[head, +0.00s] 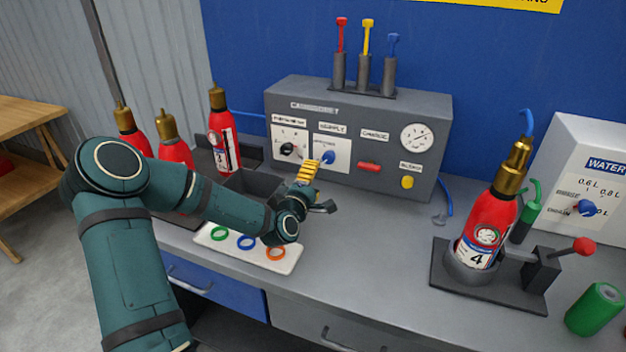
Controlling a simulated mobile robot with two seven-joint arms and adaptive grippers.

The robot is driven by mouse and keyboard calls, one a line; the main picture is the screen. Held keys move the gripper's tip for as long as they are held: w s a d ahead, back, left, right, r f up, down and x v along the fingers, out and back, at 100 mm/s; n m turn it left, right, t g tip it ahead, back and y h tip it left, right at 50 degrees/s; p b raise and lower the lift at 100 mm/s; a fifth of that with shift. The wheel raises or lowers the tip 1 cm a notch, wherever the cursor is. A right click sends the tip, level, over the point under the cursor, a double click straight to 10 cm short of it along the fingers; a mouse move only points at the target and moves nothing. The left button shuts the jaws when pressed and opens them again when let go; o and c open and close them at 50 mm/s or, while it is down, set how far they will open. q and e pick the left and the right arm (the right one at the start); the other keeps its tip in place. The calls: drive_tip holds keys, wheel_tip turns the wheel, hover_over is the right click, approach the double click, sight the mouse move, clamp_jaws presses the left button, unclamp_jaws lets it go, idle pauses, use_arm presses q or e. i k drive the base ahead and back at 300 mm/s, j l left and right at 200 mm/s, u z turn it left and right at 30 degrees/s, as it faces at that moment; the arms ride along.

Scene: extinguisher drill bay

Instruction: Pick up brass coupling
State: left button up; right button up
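A brass coupling (518,152) sits on top of the red extinguisher marked 4 (487,221), which stands tilted in a dark clamp base at the right. A blue hose end rises from its top. My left gripper (318,190) is far to its left, over the bench in front of the grey console. One ribbed yellow finger points up and a dark one points right, spread apart with nothing seen between them. My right gripper is not in view.
A white tray (213,239) with green, blue and orange rings lies below my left wrist. Red extinguishers (222,142) stand at left. The grey console (350,115) is behind. A red-knobbed lever (584,246) and green cylinder (595,309) are at right. The middle bench (385,245) is clear.

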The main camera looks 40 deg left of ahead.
sight(519, 154)
drive_tip(key=k+l, duration=0.2)
drive_tip(key=k, duration=0.3)
drive_tip(key=k+l, duration=0.15)
drive_tip(key=k, duration=0.3)
